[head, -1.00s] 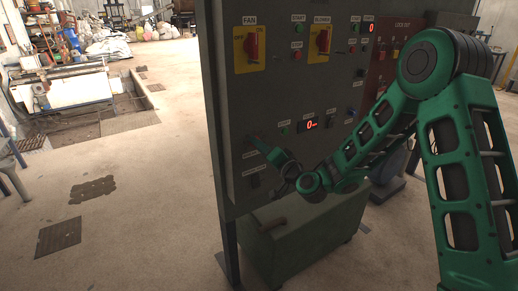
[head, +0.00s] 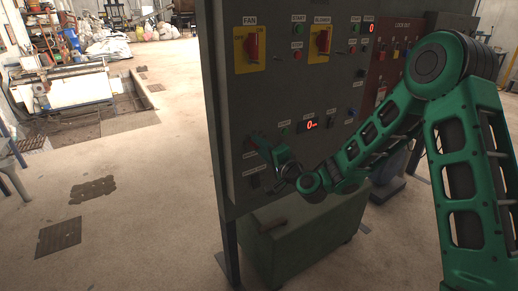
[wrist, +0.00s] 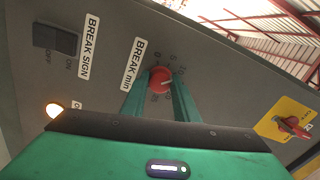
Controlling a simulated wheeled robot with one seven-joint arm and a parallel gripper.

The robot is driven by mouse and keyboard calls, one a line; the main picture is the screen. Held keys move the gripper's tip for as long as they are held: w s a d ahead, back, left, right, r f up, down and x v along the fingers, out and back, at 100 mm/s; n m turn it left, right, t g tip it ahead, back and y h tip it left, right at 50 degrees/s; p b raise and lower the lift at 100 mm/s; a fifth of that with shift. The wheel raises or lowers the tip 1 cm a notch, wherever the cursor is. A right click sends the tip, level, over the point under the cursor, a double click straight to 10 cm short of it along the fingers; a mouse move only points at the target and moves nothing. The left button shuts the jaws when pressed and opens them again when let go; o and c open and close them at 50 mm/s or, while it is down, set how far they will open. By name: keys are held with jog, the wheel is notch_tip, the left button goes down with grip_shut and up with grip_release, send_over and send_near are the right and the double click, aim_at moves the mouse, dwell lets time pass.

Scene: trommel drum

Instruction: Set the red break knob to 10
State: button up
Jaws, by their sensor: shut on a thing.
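The red break knob (wrist: 159,79) is in the middle of the wrist view, beside the label "BREAK min". Small dial numbers surround it, some too small to read. A short pale mark shows on the knob's lower right; I cannot tell its exact setting. My gripper (wrist: 160,92) has its two green fingers on either side of the knob, shut on it.
The grey control panel (head: 285,85) carries a fan switch (head: 251,45), a blower switch (head: 323,41) and a red display (head: 311,125) reading 0. The wrist view shows a break sign switch (wrist: 55,39) and a lit lamp (wrist: 54,110). Open floor lies left of the panel.

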jog(key=shift+d+f, duration=0.15)
jog(key=shift+f, duration=0.1)
jog(key=o, duration=1.1)
jog(key=shift+c, duration=0.2)
jog(key=shift+r, duration=0.1)
jog(key=v, duration=1)
jog(key=shift+s+d, duration=0.2)
jog(key=shift+r, duration=0.1)
